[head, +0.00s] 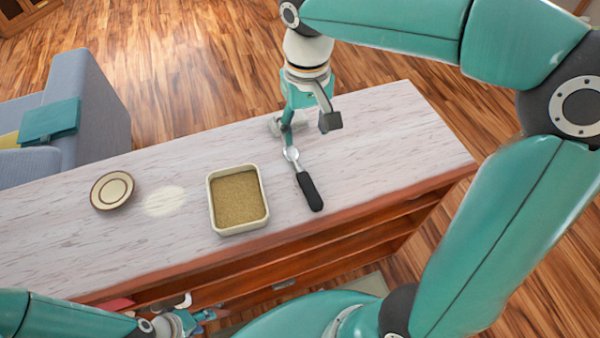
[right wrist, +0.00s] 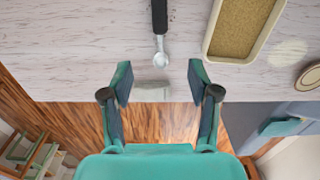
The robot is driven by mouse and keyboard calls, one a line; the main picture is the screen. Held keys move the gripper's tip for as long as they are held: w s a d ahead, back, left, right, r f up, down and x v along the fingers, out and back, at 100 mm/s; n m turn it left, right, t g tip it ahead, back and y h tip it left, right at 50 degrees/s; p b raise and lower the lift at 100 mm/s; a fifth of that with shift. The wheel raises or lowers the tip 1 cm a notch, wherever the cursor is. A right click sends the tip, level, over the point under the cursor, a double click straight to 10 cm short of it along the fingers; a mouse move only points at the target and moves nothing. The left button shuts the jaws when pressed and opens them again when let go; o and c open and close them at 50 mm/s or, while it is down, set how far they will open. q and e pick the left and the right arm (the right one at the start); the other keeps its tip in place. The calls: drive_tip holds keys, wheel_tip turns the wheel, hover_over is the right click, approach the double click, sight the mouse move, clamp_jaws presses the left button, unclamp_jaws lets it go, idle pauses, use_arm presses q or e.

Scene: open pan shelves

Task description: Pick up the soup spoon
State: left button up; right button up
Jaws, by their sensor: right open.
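The soup spoon (head: 308,188) lies on the pale counter, with a black handle toward the front edge and a small metal bowl toward the back. In the right wrist view the spoon (right wrist: 160,28) lies beyond the fingertips, bowl toward me, roughly in line with the gap. My right gripper (head: 309,121) is open and empty above the back edge of the counter, close behind the bowl; its two fingers also show in the right wrist view (right wrist: 160,76). My left gripper (head: 190,318) is low in front of the counter, away from the spoon; its fingers are unclear.
A cream tray with a tan inside (head: 214,205) stands left of the spoon. A brown-rimmed plate (head: 112,190) lies further left, near a pale round patch (head: 164,200). A small greyish item (right wrist: 152,91) is at the back edge. The counter (head: 400,145) right of the spoon is clear.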

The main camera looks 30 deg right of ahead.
drive_tip(key=b, duration=0.2)
hover_over(306, 180)
drive_tip(key=f, duration=1.1)
drive_tip(key=shift+w+d, duration=0.2)
drive_tip(key=shift+w, duration=0.2)
drive_tip(key=shift+s+a+f, duration=0.1)
drive_tip(key=shift+s+f, duration=0.1)
drive_tip(key=shift+f, duration=1.1)
drive_tip(key=shift+s+a+f, duration=0.1)
drive_tip(key=shift+s+f, duration=0.1)
drive_tip(key=shift+f, duration=1.1)
clamp_jaws()
drive_tip(key=shift+r, duration=0.1)
